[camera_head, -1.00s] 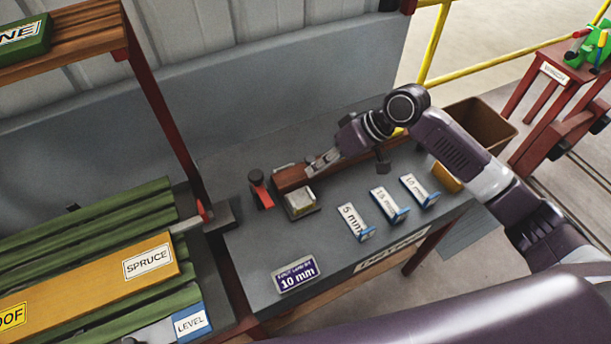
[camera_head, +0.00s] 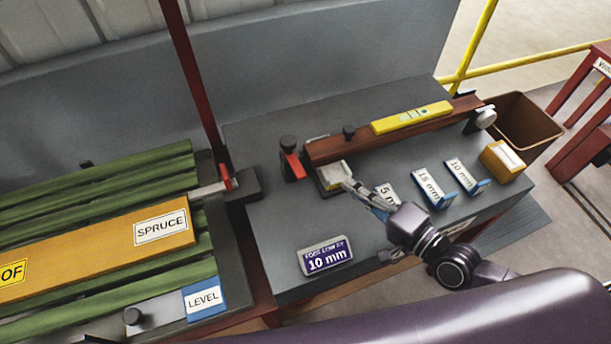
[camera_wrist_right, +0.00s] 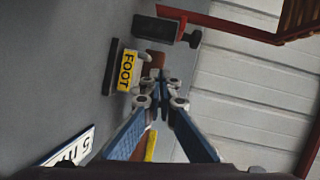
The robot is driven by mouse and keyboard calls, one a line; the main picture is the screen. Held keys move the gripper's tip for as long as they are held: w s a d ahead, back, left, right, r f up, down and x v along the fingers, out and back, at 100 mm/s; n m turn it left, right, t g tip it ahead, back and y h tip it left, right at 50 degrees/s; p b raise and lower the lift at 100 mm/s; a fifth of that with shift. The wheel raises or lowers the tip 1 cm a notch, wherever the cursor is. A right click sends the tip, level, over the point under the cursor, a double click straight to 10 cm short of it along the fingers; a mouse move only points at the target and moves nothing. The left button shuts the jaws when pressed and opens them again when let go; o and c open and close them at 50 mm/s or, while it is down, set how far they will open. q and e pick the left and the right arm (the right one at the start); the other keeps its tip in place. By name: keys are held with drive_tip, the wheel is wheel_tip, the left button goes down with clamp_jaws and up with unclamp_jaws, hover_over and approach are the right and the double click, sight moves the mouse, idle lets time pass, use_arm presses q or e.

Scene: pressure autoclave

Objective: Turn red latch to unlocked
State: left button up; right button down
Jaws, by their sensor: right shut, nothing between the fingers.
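A red latch (camera_head: 292,165) with a black knob stands at the back left of the grey bench, left of the brown beam. In the right wrist view the red latch (camera_wrist_right: 172,14) shows near the top, beside its black base. My right gripper (camera_head: 347,184) is shut and empty, its tips close to the small block with a yellow FOOT label (camera_head: 334,174), to the right of and in front of the latch. In the wrist view my right fingertips (camera_wrist_right: 158,76) lie beside the FOOT label (camera_wrist_right: 127,70); contact cannot be told. My left gripper is not in view.
A brown beam (camera_head: 345,151) bears a yellow level (camera_head: 412,117). Labelled blocks (camera_head: 429,186) stand at the right, partly behind my right gripper. A 10 mm sign (camera_head: 326,256) is at the front. Green slats and a spruce board (camera_head: 95,240) are at left. Bare bench lies left of the sign.

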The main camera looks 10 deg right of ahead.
sight(294, 156)
drive_tip(key=shift+s+d+r+m+t+b, duration=0.2)
drive_tip(key=shift+s+m+t, duration=0.15)
drive_tip(key=shift+s+m, duration=0.15)
drive_tip(key=shift+s+d+r+m+t+b, duration=0.1)
drive_tip(key=shift+s+d+m+t+b, duration=0.1)
drive_tip(key=shift+s+m+t, duration=0.3)
drive_tip(key=shift+s+r, duration=0.3)
drive_tip(key=shift+r, duration=0.05)
drive_tip(key=p+x, duration=0.1)
drive_tip(key=x, duration=0.9)
drive_tip(key=shift+d+r+p, duration=0.1)
drive_tip(key=shift+r+p, duration=0.1)
drive_tip(key=shift+p, duration=0.15)
drive_tip(key=shift+s+a+f+p, duration=0.15)
drive_tip(key=shift+a+p, duration=0.1)
drive_tip(key=shift+a, duration=0.4)
drive_tip(key=shift+s+a+p, duration=0.15)
drive_tip(key=shift+a+p, duration=0.15)
drive_tip(key=shift+a, duration=0.35)
drive_tip(key=shift+s+a+f+p, duration=0.1)
drive_tip(key=shift+s+a+p, duration=0.15)
drive_tip(key=shift+a, duration=0.4)
drive_tip(key=shift+r, duration=0.1)
drive_tip(key=shift+s+a+p, duration=0.25)
drive_tip(key=shift+a+p, duration=0.05)
drive_tip(key=shift+a, duration=0.3)
